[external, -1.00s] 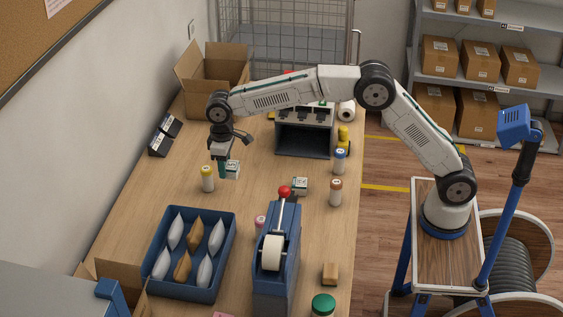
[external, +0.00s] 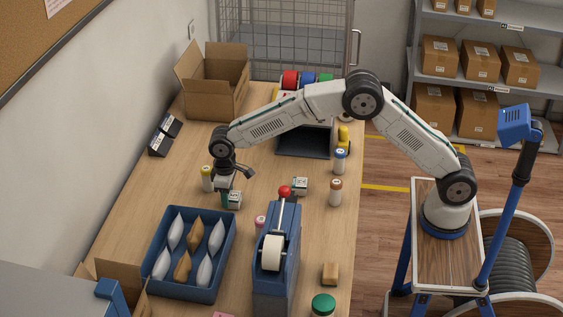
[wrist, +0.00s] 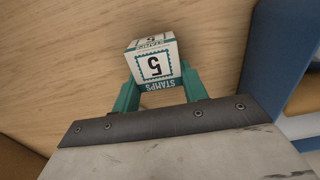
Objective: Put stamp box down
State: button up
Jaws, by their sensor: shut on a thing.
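The stamp box (wrist: 153,62) is a small white carton with teal print, a "5" and the word "STAMPS". My gripper (wrist: 155,88) is shut on it, with teal fingers on both sides. In the external view the stamp box (external: 235,200) is at my gripper (external: 229,197), low over the wooden counter, just above the blue tray's far right corner. I cannot tell whether it touches the counter. A second, similar white and teal box (external: 300,186) stands to the right, beside the red-knobbed lever.
A blue tray (external: 233,229) of several padded pouches lies just in front. A yellow-capped bottle (external: 206,180) is close behind on the left. Bare counter (external: 262,160) lies behind and to the right.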

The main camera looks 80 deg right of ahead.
jog(key=o, duration=1)
jog(key=shift+f, duration=0.15)
notch_tip(320, 180, up, 12)
jog(key=shift+r, duration=0.25)
